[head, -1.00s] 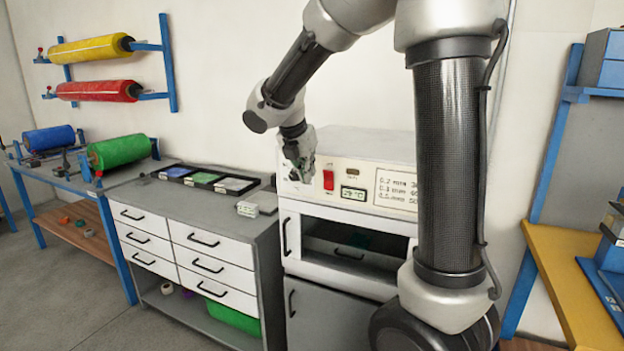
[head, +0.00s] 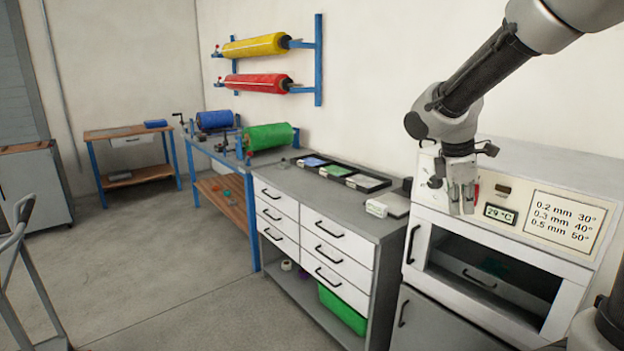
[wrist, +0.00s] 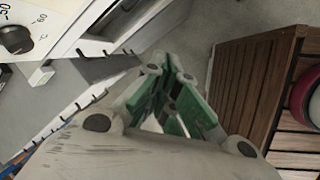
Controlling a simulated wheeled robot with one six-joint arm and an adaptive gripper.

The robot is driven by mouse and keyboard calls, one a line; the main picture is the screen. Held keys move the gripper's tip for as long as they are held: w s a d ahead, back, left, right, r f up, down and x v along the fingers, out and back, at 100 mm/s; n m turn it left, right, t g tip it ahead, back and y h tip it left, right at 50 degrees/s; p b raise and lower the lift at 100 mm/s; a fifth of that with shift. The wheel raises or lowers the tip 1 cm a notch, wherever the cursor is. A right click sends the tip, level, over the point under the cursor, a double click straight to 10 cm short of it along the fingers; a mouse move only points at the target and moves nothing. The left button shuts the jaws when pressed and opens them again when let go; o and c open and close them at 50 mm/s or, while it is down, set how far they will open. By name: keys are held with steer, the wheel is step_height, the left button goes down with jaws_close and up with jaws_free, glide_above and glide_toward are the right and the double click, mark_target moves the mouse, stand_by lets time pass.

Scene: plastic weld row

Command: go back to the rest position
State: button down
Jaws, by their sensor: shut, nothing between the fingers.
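My gripper (head: 461,208) hangs at the end of my arm in front of the white oven's control panel (head: 535,215) in the head view. Its fingers point down and are shut with nothing between them. In the wrist view my gripper (wrist: 178,105) shows its green inner pads close together. The oven's display reads 29 °C, and part of the panel is hidden behind my gripper. I cannot tell whether the fingers touch the panel.
A grey drawer cabinet (head: 325,235) stands left of the oven, with a black tray (head: 345,174) on top. Rolls of blue (head: 214,119), green (head: 268,136), yellow (head: 255,45) and red (head: 258,83) film are further left.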

steer(key=s+r+m+t+y, duration=0.1)
steer(key=s+r+m, duration=0.1)
steer(key=s+m, duration=0.5)
steer(key=s+d+r+m+t+y, duration=0.1)
steer(key=s+m, duration=0.6)
steer(key=s, duration=0.7)
steer(key=shift+d+r+m+t+y, duration=0.2)
steer(key=shift+r+m+t+y, duration=0.15)
steer(key=shift+r+y, duration=0.3)
steer(key=shift+s, duration=0.1)
